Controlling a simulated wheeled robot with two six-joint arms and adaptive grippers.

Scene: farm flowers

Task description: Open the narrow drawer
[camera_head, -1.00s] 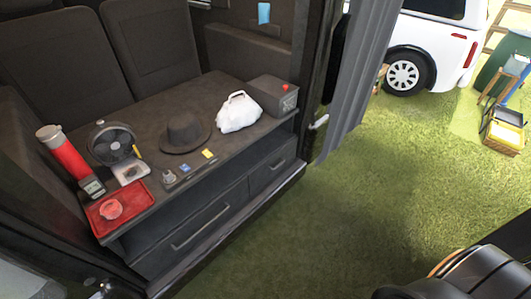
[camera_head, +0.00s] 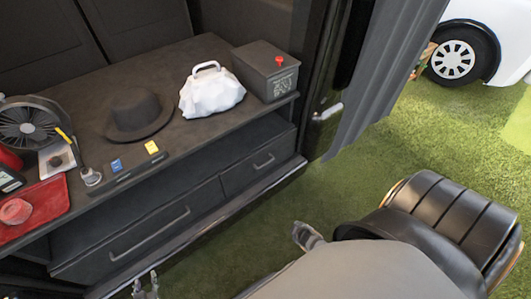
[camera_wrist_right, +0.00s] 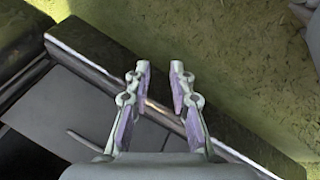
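The narrow drawer (camera_head: 240,172) is the smaller front at the right end of the dark bench unit. It looks shut, with its bar handle (camera_head: 263,161) clear of both grippers. My right gripper (camera_head: 303,235) is over the grass, right of and below that drawer in the head view. In the right wrist view it (camera_wrist_right: 161,75) is open and empty, its fingers apart over the sill. A bar handle (camera_wrist_right: 90,143) on a drawer front lies left of it there; I cannot tell which drawer. My left gripper (camera_head: 146,284) is open at the bottom edge, below the wide drawer (camera_head: 130,245).
On the bench top are a hat (camera_head: 138,115), a white bag (camera_head: 211,92), a dark box with a red knob (camera_head: 267,70), a fan (camera_head: 30,125) and a red tray (camera_head: 50,197). The sill (camera_wrist_right: 95,60) runs before the drawers. A grey curtain (camera_head: 375,80) hangs at right.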

